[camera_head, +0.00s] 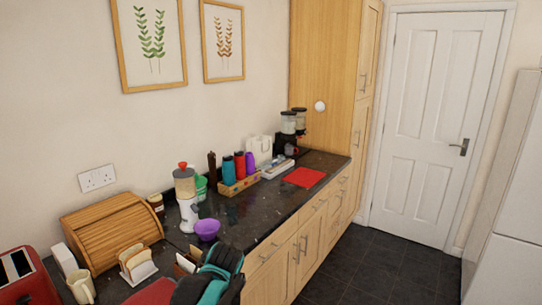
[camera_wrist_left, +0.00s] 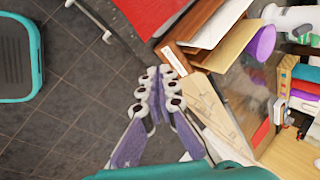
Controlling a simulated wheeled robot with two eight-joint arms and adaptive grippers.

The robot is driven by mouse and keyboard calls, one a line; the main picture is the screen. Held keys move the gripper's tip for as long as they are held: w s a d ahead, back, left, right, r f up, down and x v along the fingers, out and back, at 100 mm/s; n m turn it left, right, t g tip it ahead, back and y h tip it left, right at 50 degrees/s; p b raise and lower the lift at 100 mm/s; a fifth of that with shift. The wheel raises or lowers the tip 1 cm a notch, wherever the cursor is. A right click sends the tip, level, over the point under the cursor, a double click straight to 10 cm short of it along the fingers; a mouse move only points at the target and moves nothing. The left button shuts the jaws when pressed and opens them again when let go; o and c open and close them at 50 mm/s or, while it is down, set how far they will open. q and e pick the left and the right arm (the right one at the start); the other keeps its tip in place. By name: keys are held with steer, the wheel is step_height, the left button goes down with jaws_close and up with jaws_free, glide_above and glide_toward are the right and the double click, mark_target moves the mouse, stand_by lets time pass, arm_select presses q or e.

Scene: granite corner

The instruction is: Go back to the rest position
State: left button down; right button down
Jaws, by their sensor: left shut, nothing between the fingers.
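My left gripper (camera_wrist_left: 155,95) shows in the left wrist view with its pale, purple-sided fingers together and nothing between them. Dark floor tiles lie behind it on the left, and the wooden cupboard front is close on its right. In the head view a teal and black part of my arm (camera_head: 212,275) reaches in at the bottom, in front of the counter edge. The fingertips cannot be made out there. My right gripper is in neither view.
The dark granite counter (camera_head: 245,208) holds a bread box (camera_head: 112,230), a toast rack (camera_head: 137,263), a purple bowl (camera_head: 207,229), a white blender (camera_head: 187,200), a bottle crate (camera_head: 240,184) and a red mat (camera_head: 304,177). The floor (camera_head: 385,270) towards the white door (camera_head: 437,120) is clear.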

arm_select(q)
steer(key=s+a+f+n+t+h, duration=0.1)
steer(key=s+f+n, duration=0.1)
steer(key=s+n, duration=0.4)
steer(key=s+a+f+n+t+h, duration=0.1)
steer(key=s+n, duration=0.5)
steer(key=s, duration=0.9)
steer(key=shift+s+a+f+h, duration=0.15)
steer(key=shift+f+h, duration=0.2)
steer(key=shift+h, duration=0.15)
